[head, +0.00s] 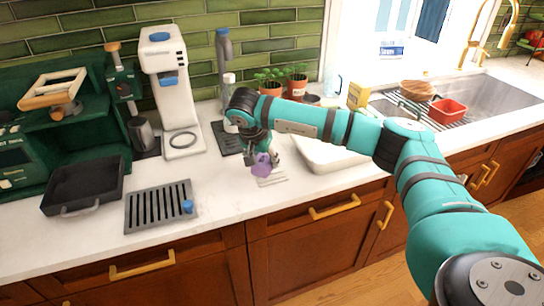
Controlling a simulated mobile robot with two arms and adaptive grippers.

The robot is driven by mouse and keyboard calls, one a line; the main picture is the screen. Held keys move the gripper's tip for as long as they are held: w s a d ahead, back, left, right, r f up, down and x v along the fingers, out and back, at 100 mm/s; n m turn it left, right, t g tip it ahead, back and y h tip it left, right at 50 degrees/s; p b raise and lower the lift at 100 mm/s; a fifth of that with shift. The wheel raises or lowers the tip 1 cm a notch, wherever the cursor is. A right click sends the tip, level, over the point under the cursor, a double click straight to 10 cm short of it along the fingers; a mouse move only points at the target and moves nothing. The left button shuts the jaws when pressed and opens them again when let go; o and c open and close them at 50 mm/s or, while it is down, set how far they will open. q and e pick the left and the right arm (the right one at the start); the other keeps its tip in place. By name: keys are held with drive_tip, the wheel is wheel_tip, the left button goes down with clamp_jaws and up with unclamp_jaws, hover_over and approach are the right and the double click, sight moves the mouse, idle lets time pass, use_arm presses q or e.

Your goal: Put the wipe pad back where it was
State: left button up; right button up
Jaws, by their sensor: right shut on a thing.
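My right gripper (264,154) reaches in from the right and hangs over the counter near its front edge. It is shut on a small purple thing (262,166), which looks like the wipe pad. The gripper hides part of the pad. A pale, flat slatted piece (272,180) lies on the counter just below and to the right of the pad. I cannot tell whether the pad touches it. My left gripper is not in view.
A grey slotted drip tray (160,208) with a blue knob and a black knock box (83,190) stand to the left. A white basin (325,158) is close on the right, partly behind my arm. White counter (218,190) is clear between drip tray and gripper.

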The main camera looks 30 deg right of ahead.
drive_tip(key=d, duration=0.1)
drive_tip(key=w+d, duration=0.1)
drive_tip(key=d, duration=0.1)
drive_tip(key=shift+w+p, duration=0.3)
drive_tip(key=shift+w+d+f, duration=0.2)
drive_tip(key=shift+d+f, duration=0.05)
wheel_tip(320, 180, down, 3)
drive_tip(key=shift+r+p, duration=0.1)
drive_tip(key=shift+p, duration=0.65)
drive_tip(key=shift+f, duration=0.3)
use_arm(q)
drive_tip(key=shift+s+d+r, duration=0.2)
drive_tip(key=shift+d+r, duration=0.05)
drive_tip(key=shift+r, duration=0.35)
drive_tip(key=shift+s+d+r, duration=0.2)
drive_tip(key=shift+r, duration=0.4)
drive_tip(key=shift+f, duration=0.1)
use_arm(e)
drive_tip(key=shift+f, duration=0.1)
drive_tip(key=o, duration=1)
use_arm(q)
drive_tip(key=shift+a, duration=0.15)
